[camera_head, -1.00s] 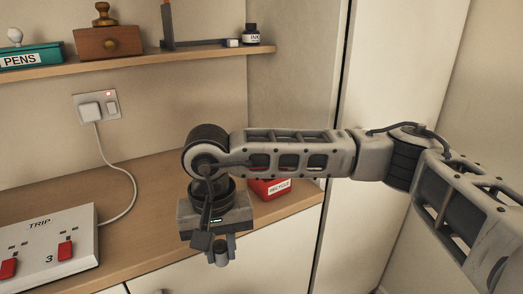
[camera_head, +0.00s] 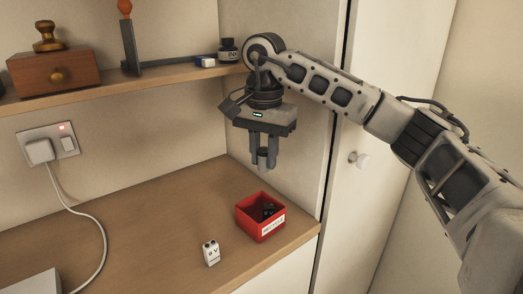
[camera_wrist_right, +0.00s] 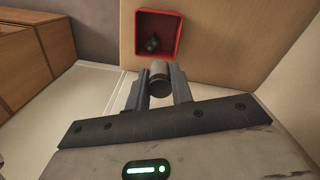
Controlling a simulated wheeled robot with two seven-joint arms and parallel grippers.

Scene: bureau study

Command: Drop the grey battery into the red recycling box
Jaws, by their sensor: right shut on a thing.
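My right gripper (camera_head: 264,158) is in the air above the desk, pointing down, shut on a small grey cylinder, the battery (camera_head: 262,157). The battery also shows between the fingertips in the right wrist view (camera_wrist_right: 159,84). The red recycling box (camera_head: 262,230) stands open on the desk near its right end, below the gripper, with a white label on its front. Dark items lie inside it, seen also in the right wrist view (camera_wrist_right: 153,42). The battery is above the box and apart from it. My left gripper is out of view.
A white 9 V block battery (camera_head: 211,253) stands on the desk left of the box. A shelf (camera_head: 130,82) above carries a wooden box (camera_head: 55,75), a stamp and an ink bottle (camera_head: 228,50). A white cable (camera_head: 97,225) hangs from the wall socket.

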